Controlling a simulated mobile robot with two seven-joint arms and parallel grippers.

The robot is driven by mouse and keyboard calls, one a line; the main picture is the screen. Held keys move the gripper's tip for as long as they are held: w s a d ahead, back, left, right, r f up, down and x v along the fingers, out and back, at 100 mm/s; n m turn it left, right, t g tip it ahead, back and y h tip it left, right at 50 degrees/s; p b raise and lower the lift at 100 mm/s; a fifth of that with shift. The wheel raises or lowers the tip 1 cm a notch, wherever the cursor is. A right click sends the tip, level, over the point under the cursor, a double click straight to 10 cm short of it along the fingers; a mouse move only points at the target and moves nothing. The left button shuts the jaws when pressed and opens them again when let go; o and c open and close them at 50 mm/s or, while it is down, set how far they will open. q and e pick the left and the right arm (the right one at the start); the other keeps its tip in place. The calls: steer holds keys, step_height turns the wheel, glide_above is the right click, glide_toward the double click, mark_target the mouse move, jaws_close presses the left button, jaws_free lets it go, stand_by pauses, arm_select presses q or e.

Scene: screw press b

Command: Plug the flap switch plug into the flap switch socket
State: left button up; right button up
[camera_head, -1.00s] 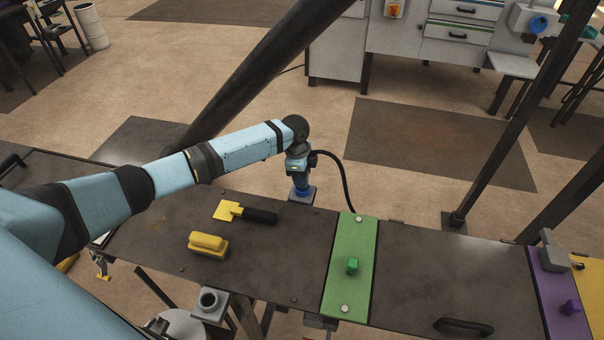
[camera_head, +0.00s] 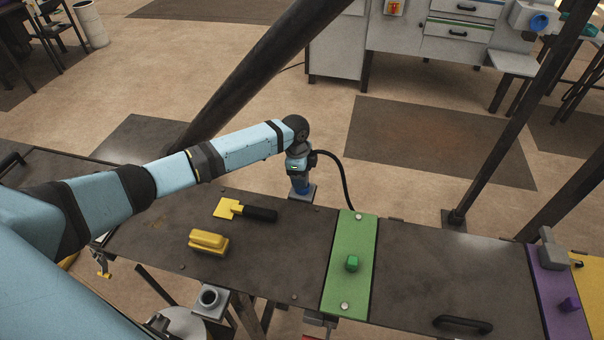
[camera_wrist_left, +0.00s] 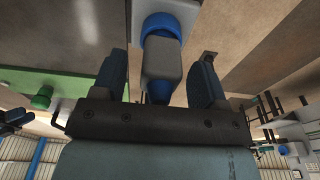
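The flap switch plug (camera_wrist_left: 162,58), a grey body with blue ends, stands between my left gripper's fingers in the left wrist view. Gaps show on both sides of it, so my left gripper (camera_wrist_left: 160,82) is open around the plug. The plug's blue end meets a grey block, which looks like the flap switch socket (camera_wrist_left: 185,12); how deep it sits I cannot tell. In the head view my left gripper (camera_head: 302,184) points down over the grey socket block (camera_head: 309,198) at the table's back edge. The fingers hide most of the plug there. My right gripper is not in view.
A black cable (camera_head: 347,178) runs from beside the gripper to the green panel (camera_head: 345,290) with its green knob. A yellow-bladed trowel (camera_head: 228,209) and a yellow brush (camera_head: 208,243) lie on the dark table. A dark beam (camera_head: 260,75) slants behind the arm.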

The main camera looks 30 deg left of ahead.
arm_select(q)
step_height(320, 180, up, 14)
steer(key=a+b, duration=0.1)
steer(key=b, duration=0.1)
steer(key=shift+s+a, duration=0.2)
steer(key=shift+a, duration=0.1)
steer(key=shift+f, duration=0.15)
stand_by(0.3)
